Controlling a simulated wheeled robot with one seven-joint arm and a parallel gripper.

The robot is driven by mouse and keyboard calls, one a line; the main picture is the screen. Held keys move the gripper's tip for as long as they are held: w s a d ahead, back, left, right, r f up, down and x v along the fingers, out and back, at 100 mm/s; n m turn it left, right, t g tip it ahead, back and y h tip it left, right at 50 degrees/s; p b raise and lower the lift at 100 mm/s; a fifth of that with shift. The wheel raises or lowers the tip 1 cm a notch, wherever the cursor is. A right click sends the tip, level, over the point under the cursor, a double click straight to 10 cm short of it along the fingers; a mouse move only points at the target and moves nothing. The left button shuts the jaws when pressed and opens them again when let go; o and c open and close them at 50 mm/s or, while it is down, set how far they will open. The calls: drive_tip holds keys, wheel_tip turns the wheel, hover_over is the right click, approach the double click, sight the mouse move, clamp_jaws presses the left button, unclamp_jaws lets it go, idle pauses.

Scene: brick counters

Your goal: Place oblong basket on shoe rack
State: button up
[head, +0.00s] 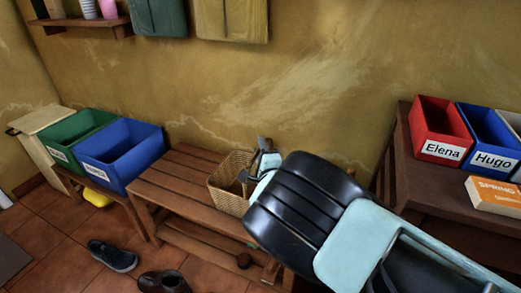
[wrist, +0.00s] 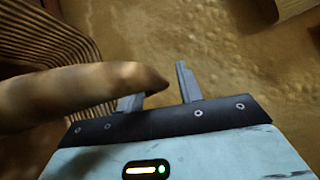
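The oblong basket (head: 228,188), light woven wicker, stands upright on the top slats of the wooden shoe rack (head: 168,184) in the head view. My gripper (head: 252,160) is at the basket's right end, with its fingers spread near the rim. In the wrist view my gripper (wrist: 160,88) shows a clear gap between its two fingers. A blurred tan rim, seemingly the basket's (wrist: 70,98), crosses in front of the left finger and ends near the gap. The right finger stands apart from it. My arm hides part of the rack's right side.
A blue bin (head: 122,155) and a green bin (head: 80,138) stand left of the rack. Shoes (head: 112,255) lie on the tiled floor. At right, a table (head: 430,185) bears a red bin (head: 440,130), a blue bin and an orange box (head: 495,195). The rack's left top is bare.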

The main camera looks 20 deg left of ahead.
drive_tip(key=shift+s+d+r, duration=0.1)
drive_tip(key=shift+r, duration=0.05)
drive_tip(key=p+v, duration=0.2)
drive_tip(key=v, duration=0.9)
drive_tip(key=shift+s+d+p, duration=0.2)
drive_tip(key=shift+s+p, duration=0.1)
drive_tip(key=shift+s, duration=0.05)
